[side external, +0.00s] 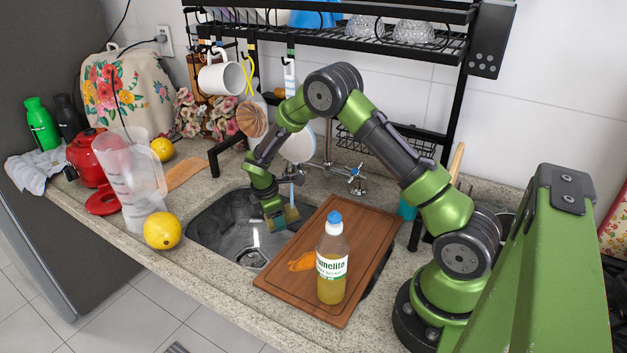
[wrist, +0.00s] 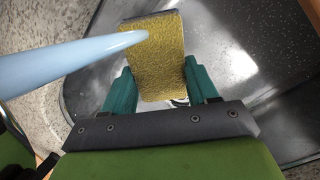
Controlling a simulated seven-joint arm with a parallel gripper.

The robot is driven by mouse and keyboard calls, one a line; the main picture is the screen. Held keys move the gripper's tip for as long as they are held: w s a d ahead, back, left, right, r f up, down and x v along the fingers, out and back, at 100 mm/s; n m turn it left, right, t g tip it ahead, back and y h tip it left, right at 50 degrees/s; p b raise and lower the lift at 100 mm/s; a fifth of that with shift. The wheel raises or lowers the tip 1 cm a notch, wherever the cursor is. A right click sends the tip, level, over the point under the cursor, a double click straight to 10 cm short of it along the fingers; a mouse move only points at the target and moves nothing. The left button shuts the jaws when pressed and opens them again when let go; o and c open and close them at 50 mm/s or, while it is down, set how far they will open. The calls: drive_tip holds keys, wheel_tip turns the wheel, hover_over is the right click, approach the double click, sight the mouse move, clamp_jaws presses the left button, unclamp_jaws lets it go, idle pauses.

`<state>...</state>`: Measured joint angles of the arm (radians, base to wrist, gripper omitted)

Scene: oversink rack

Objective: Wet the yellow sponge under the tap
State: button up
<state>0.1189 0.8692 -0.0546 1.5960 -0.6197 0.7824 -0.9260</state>
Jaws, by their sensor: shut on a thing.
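The yellow sponge (wrist: 158,62) is between the two teal fingers of my gripper (wrist: 160,80) in the wrist view, and they are shut on it. In the side view my gripper (side external: 274,207) is low over the sink (side external: 215,222), and a small part of the sponge (side external: 291,214) shows beside it. The tap (side external: 327,150) stands behind the sink. Whether the spout touches the sponge I cannot tell.
A wooden board (side external: 360,262) covers the sink's right side, with a soap bottle (side external: 332,265) and an orange item on it. A lemon (side external: 162,230) and clear container (side external: 130,175) stand left. The black rack (side external: 420,45) spans above; mugs and utensils hang from it.

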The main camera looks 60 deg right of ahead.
drive_tip(key=shift+s, duration=0.3)
drive_tip(key=shift+w, duration=0.4)
drive_tip(key=shift+s, duration=0.4)
idle(0.4)
drive_tip(key=a, duration=0.6)
drive_tip(key=shift+a, duration=0.25)
idle(0.3)
idle(0.8)
drive_tip(key=v, duration=1.1)
drive_tip(key=shift+r, duration=0.35)
